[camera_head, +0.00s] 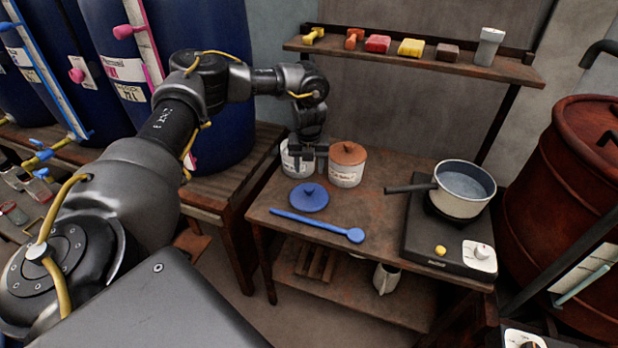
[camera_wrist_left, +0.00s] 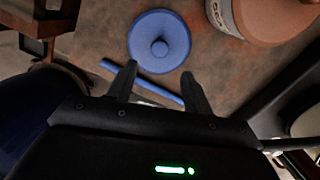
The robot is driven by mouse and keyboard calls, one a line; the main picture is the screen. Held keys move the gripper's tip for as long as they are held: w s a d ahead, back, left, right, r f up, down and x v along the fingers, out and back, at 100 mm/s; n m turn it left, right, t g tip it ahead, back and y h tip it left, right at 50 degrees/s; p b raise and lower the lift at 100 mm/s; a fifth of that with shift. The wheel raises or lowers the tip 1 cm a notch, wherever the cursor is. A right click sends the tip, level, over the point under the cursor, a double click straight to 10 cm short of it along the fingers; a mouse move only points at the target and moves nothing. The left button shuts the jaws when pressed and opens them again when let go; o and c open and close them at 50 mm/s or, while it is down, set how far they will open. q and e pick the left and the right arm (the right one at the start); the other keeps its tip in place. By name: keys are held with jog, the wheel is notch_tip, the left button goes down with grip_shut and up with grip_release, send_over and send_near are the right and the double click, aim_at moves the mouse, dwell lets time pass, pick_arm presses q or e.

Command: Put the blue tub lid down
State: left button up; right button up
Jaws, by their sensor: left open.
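The blue tub lid (camera_head: 309,197) lies flat on the wooden table, knob up, near its left front part. It also shows whole in the left wrist view (camera_wrist_left: 172,28), just beyond my fingertips. My left gripper (camera_head: 308,168) hangs beside and in front of a white tub (camera_head: 289,164), partly hiding it; the tub's top is hard to make out. In the left wrist view, my left gripper (camera_wrist_left: 158,72) has its fingers apart with nothing between them, clear of the lid. My right gripper is not in view.
A blue long-handled spoon (camera_head: 318,224) lies in front of the lid. A tub with a brown lid (camera_head: 347,165) stands to the right. A pot (camera_head: 462,190) sits on a hotplate (camera_head: 430,245). A shelf (camera_head: 410,57) with several small items hangs behind. Blue barrels stand left.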

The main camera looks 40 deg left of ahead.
pick_arm(q)
jog(key=shift+s+d+r, duration=0.1)
jog(key=shift+s+r, duration=0.05)
jog(key=shift+r, duration=1.35)
jog(key=shift+f, duration=0.1)
